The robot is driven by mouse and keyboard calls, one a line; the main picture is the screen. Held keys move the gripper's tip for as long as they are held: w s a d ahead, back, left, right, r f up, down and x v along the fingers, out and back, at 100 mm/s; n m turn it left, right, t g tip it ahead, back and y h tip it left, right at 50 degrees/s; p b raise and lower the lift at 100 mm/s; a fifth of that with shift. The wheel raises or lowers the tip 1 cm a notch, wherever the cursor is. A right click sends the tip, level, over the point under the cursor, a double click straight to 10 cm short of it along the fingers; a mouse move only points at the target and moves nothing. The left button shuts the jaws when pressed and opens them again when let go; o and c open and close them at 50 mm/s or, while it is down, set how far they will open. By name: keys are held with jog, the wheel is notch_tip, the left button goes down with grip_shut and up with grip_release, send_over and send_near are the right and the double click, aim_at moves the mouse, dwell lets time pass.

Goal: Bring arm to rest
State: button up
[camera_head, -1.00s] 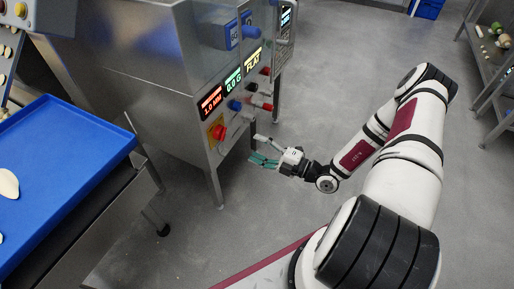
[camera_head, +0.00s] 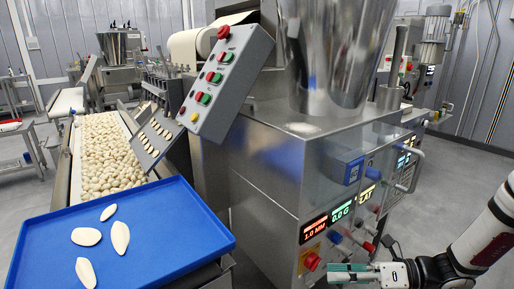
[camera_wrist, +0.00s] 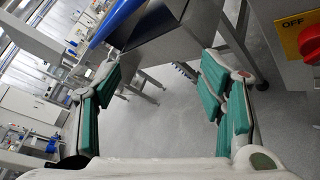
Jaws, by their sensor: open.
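My gripper (camera_head: 352,273) shows at the bottom right of the head view, in front of the steel machine (camera_head: 270,165) and below its control panel. In the wrist view my gripper (camera_wrist: 165,95) has its two green-padded fingers spread wide, with nothing between them but grey floor behind. My white arm (camera_head: 490,235) reaches in from the right edge. The red knob (camera_head: 312,262) on the machine is close to the left of the fingertips in the head view. It also shows at the right edge of the wrist view beside the OFF label (camera_wrist: 292,22).
A blue tray (camera_head: 150,235) with several pale dough pieces (camera_head: 86,237) stands at the left. Behind it a conveyor (camera_head: 108,150) is full of filled pasta. A button box (camera_head: 222,80) overhangs nearby. Free floor (camera_head: 455,170) lies at the right.

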jog(key=s+a+r+n+g+h, duration=0.2)
jog(key=s+r+n+g+h, duration=0.15)
jog(key=s+r+n, duration=0.35)
jog(key=s+a+r+n+g+h, duration=0.3)
jog(key=s+r+n+h, duration=0.3)
jog(key=n, duration=0.4)
jog(key=s+d+r+n+t+h, duration=0.2)
jog(key=s+d+r+n+h, duration=0.1)
jog(key=s+n, duration=0.35)
jog(key=s+d+r+n+t+h, duration=0.2)
jog(key=s+d+n+h, duration=0.1)
jog(key=s+n, duration=0.35)
notch_tip(320, 180, up, 21)
jog(key=t+p, duration=0.3)
jog(key=p, duration=1.6)
jog(key=shift+r+p, duration=0.2)
jog(key=shift+p, duration=0.2)
jog(key=shift+a+t, duration=0.1)
jog(key=shift+t, duration=0.15)
jog(key=shift+s, duration=0.1)
